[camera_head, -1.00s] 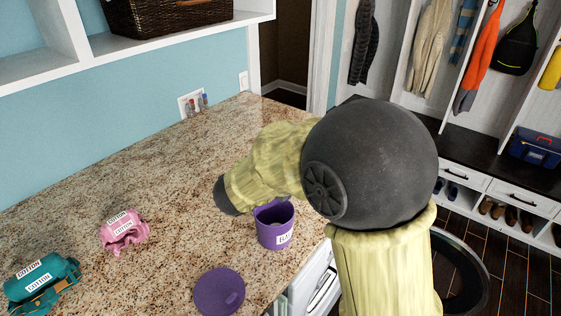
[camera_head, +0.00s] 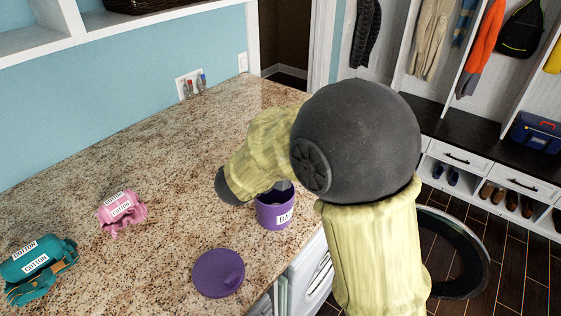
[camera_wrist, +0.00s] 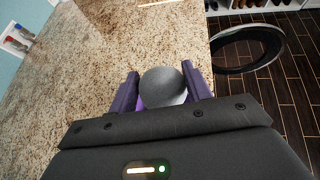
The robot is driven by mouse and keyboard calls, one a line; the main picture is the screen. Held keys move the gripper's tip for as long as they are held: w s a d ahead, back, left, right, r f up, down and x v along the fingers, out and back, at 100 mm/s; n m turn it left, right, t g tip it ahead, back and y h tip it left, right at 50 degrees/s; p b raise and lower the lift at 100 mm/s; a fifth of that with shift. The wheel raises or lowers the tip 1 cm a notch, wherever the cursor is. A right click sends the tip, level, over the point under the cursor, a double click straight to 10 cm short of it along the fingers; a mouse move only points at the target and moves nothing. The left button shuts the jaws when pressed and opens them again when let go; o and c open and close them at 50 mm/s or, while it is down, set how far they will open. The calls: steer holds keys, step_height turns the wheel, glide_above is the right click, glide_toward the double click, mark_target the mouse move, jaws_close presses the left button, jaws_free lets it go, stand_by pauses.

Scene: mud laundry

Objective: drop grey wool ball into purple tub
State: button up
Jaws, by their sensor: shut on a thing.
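The purple tub (camera_head: 275,211) stands open and upright on the granite counter, near its right edge, with a white label on its front. My gripper is hidden behind my arm in the head view. In the wrist view my gripper (camera_wrist: 161,88) is shut on the grey wool ball (camera_wrist: 162,84), held between its two purple fingers. A bit of purple shows beside the ball there; I cannot tell whether it is the tub. In the head view my arm's end is just above and behind the tub's rim, and the ball itself cannot be made out.
A round purple lid (camera_head: 218,273) lies on the counter (camera_head: 170,190) in front of the tub. A pink bundle (camera_head: 121,212) and a teal bundle (camera_head: 38,268), both labelled cotton, lie at the left. The counter's middle is clear.

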steer(key=shift+f, duration=0.8)
steer(key=o, duration=1)
steer(key=b+v, duration=0.5)
steer(key=v, duration=1.2)
steer(key=shift+s+a+r, duration=0.1)
steer(key=shift+a, duration=0.05)
